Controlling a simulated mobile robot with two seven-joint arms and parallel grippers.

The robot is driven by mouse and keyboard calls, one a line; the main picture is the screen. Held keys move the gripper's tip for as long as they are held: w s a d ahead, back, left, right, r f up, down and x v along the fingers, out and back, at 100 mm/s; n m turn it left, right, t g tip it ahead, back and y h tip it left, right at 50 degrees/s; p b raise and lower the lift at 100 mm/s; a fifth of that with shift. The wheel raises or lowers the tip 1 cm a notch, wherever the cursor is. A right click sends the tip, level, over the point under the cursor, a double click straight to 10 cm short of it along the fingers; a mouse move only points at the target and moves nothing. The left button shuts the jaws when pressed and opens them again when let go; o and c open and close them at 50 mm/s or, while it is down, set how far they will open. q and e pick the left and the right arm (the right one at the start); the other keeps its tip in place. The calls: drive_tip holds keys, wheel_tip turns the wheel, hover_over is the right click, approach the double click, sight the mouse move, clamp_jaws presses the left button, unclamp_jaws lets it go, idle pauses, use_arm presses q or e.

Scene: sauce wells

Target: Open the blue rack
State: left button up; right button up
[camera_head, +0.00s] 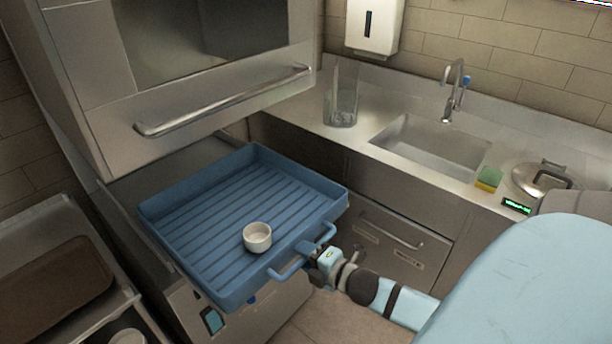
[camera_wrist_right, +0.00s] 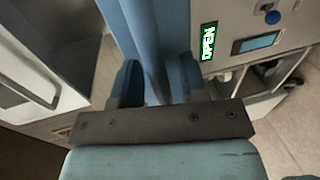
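The blue rack (camera_head: 196,206) is a ribbed tray, pulled well out from under the steel oven-like unit at left in the head view. A small white cup (camera_head: 257,237) stands upright on it, near its front edge. My right gripper (camera_head: 318,258) is at the middle of the rack's front handle (camera_head: 286,270) and hides part of it. In the right wrist view, the fingers of my right gripper (camera_wrist_right: 157,85) lie on both sides of a blue bar (camera_wrist_right: 150,45), closed on it as far as I can tell. My left gripper is not in view.
A steel door with a long bar handle (camera_head: 225,102) is above the rack. The counter at right holds a clear container (camera_head: 341,104), sink (camera_head: 431,147), sponge (camera_head: 488,179) and lidded pot (camera_head: 541,178). A brown tray (camera_head: 50,285) is at lower left.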

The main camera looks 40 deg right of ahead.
drive_tip(key=v, duration=1.3)
drive_tip(key=shift+s+b, duration=0.35)
drive_tip(key=shift+d, duration=0.1)
